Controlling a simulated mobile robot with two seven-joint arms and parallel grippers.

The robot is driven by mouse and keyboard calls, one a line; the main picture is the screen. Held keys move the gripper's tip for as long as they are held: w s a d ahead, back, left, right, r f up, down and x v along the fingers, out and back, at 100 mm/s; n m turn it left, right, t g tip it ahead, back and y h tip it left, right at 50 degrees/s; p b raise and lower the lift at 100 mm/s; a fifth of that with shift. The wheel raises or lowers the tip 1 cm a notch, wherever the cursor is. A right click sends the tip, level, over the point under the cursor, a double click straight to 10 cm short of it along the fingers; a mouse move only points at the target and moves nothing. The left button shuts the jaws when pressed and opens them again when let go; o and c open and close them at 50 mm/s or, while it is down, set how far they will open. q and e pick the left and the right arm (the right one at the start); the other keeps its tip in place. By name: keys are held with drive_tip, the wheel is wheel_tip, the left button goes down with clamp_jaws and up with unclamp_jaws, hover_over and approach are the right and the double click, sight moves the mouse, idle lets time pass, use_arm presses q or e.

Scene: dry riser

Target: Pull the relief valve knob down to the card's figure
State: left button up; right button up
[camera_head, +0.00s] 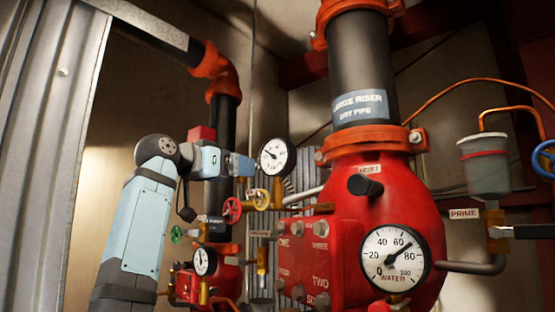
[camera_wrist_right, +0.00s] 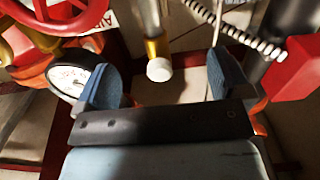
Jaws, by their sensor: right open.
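My right gripper (camera_wrist_right: 165,85) is open in the right wrist view, with two blue fingers apart and nothing between them. A pale round knob (camera_wrist_right: 159,69) on a brass stem shows beyond the gap, apart from the fingers. I cannot tell for certain that it is the relief valve knob. In the head view, a pale blue arm enters at lower left. Its gripper (camera_head: 238,165), matching the wrist view's surroundings, is beside a white dial gauge (camera_head: 273,157) and above a red handwheel (camera_head: 232,210). No card figure is readable. My left gripper is not identifiable.
The red valve body (camera_head: 335,240) carries a water gauge (camera_head: 395,258) and a black knob (camera_head: 365,187). In the wrist view, a gauge (camera_wrist_right: 70,82) is close to the left finger and a red block (camera_wrist_right: 295,70) stands right.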

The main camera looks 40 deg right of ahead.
drive_tip(key=shift+d, duration=0.1)
drive_tip(key=a, duration=0.8)
drive_tip(key=shift+s, duration=0.3)
idle(0.3)
